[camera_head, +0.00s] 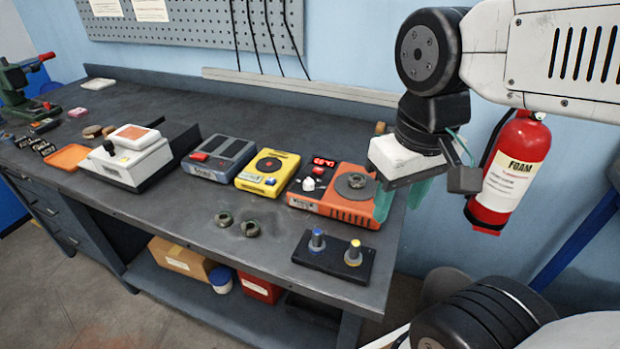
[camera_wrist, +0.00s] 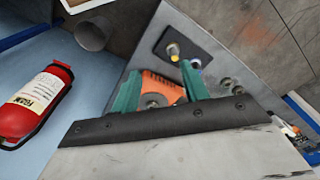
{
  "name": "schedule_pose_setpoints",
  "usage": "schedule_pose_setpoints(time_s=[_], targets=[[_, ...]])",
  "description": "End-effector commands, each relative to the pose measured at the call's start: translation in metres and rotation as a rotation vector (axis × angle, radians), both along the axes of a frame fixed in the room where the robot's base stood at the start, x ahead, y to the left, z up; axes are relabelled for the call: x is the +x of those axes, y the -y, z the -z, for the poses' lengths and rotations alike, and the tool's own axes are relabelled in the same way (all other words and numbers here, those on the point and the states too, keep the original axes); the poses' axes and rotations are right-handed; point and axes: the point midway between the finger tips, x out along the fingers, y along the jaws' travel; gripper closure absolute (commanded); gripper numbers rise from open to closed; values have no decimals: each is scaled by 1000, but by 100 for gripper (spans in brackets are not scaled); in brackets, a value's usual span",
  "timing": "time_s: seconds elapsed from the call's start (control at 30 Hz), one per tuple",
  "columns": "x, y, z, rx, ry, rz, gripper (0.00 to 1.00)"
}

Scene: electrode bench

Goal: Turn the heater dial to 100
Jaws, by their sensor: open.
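The heater (camera_head: 362,207) is an orange box with a black top panel near the right end of the bench. It has a red lit display (camera_head: 324,162), too small to read surely, a white dial (camera_head: 308,184) and a round grey plate (camera_head: 355,186). My gripper (camera_head: 402,196) hangs above and right of the heater, apart from the dial, its teal fingers open and empty. In the wrist view the fingers (camera_wrist: 160,88) are spread, with part of the heater (camera_wrist: 160,86) showing between them. The dial cannot be made out there.
A black block with blue- and yellow-topped posts (camera_head: 333,262) lies in front of the heater. A yellow device (camera_head: 267,174) and a grey device (camera_head: 219,158) stand left of it. Two small rings (camera_head: 237,224) lie at the front. A fire extinguisher (camera_head: 510,172) hangs at right.

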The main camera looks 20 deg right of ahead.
Motion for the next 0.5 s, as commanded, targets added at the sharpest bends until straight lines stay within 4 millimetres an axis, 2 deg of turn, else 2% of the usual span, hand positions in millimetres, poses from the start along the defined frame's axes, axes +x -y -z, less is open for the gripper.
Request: schedule_pose_setpoints(time_s=[0.17, 0.37, 0.5], targets=[[34, -4, 11, -2, -107, -40, 55], [102, -14, 25, -1, -171, -276, 55], [153, -22, 42, 4, -184, -511, 55]])
